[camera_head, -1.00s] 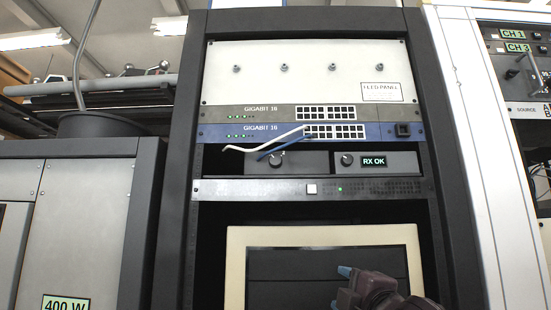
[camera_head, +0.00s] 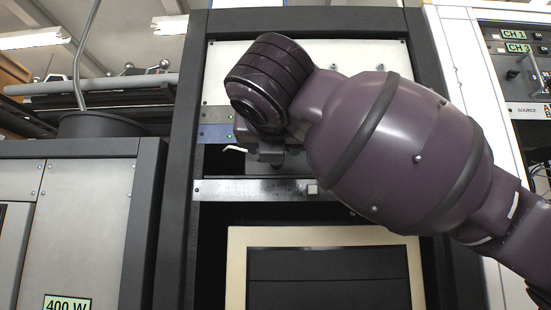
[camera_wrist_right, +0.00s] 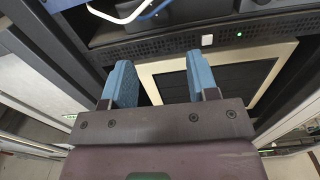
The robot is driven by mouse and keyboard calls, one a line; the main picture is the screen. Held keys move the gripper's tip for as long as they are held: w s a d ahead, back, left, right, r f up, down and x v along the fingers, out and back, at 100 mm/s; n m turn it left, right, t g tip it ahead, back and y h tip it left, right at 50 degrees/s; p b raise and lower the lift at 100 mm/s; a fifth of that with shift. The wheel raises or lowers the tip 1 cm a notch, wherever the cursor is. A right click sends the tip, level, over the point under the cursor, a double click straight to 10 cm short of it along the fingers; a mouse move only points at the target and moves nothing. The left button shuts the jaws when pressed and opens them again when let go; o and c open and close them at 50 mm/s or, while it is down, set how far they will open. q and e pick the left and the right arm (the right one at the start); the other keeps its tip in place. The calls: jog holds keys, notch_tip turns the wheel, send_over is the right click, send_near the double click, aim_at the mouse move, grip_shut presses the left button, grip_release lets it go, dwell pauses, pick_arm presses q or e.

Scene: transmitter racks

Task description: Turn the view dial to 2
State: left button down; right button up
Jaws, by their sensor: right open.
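The view dial is hidden behind my right arm in the head view and I cannot make it out in the wrist view. My right gripper (camera_wrist_right: 161,80) is open, with two blue finger pads spread apart and nothing between them. In the wrist view its fingers point towards the rack, below the dark perforated strip (camera_wrist_right: 170,45). In the head view the wrist covers the dark module row where a round knob showed earlier. My left gripper is not in view.
A white cable (camera_wrist_right: 117,15) and a blue cable (camera_wrist_right: 155,9) hang above the strip in the wrist view. The strip carries a white button (camera_wrist_right: 207,40). A cream-framed panel (camera_head: 237,262) sits below. Rack posts (camera_head: 178,170) stand at the sides.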

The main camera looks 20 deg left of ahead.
jog(key=p+x, duration=0.2)
jog(key=x, duration=0.8)
jog(key=shift+w+r, duration=0.15)
jog(key=shift+w, duration=0.05)
jog(key=shift+c, duration=0.8)
jog(key=c, duration=0.8)
jog(key=shift+o, duration=0.2)
